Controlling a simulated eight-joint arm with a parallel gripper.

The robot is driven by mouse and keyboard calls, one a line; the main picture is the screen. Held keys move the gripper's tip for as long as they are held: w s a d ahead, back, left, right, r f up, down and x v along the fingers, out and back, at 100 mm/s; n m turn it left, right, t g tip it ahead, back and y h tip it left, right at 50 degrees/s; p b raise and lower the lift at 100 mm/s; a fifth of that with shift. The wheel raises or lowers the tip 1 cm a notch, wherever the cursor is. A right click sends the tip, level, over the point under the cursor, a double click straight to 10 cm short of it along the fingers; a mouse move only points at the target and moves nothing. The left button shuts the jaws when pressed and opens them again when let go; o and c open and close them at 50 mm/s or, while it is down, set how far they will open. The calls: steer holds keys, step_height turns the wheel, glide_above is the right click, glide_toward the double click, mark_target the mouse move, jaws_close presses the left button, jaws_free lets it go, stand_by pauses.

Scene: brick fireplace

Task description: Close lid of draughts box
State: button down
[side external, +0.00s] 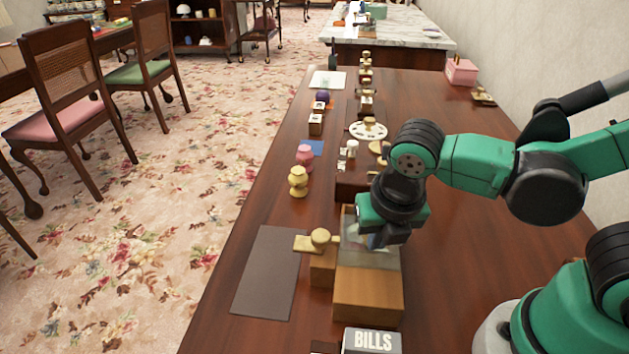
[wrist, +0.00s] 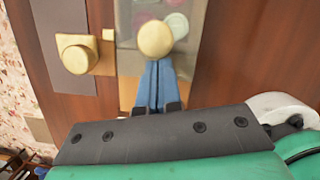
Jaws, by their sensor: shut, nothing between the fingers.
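The draughts box (side external: 368,294) is a light wooden box on the table below my gripper, with a see-through panel (side external: 385,258) on its top. In the wrist view the panel (wrist: 125,30) shows pink and green round pieces beneath it. A round brass knob (wrist: 155,38) stands over the panel, just beyond my fingertips. My gripper (side external: 377,240) points down over the box, and its blue fingers (wrist: 155,75) are together with nothing between them. I cannot tell whether the fingertips touch the knob. My gripper hides part of the panel in the side view.
A small wooden block with a brass knob (side external: 320,238) stands close left of the box. A dark flat mat (side external: 268,272) lies left of that. A box marked BILLS (side external: 372,342) stands in front. Several small objects line the table behind.

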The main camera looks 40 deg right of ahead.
mark_target(382, 253)
steer(key=shift+w+d, duration=1.2)
steer(key=shift+d, duration=0.05)
steer(key=s+a, duration=0.1)
steer(key=s, duration=0.1)
steer(key=s+a, duration=0.1)
steer(key=s, duration=0.1)
steer(key=shift+a+r, duration=0.15)
steer(key=shift+r, duration=0.05)
steer(key=v, duration=0.9)
steer(key=w+d+f+m+t, duration=0.1)
steer(key=w+d+m+t, duration=0.1)
steer(key=m, duration=1.3)
steer(key=w+d+f+m+t+y, duration=0.1)
steer(key=w+d+m, duration=0.4)
steer(key=m, duration=1)
steer(key=shift+d+f+t, duration=0.2)
steer(key=shift+f+t, duration=0.2)
steer(key=shift+t, duration=0.5)
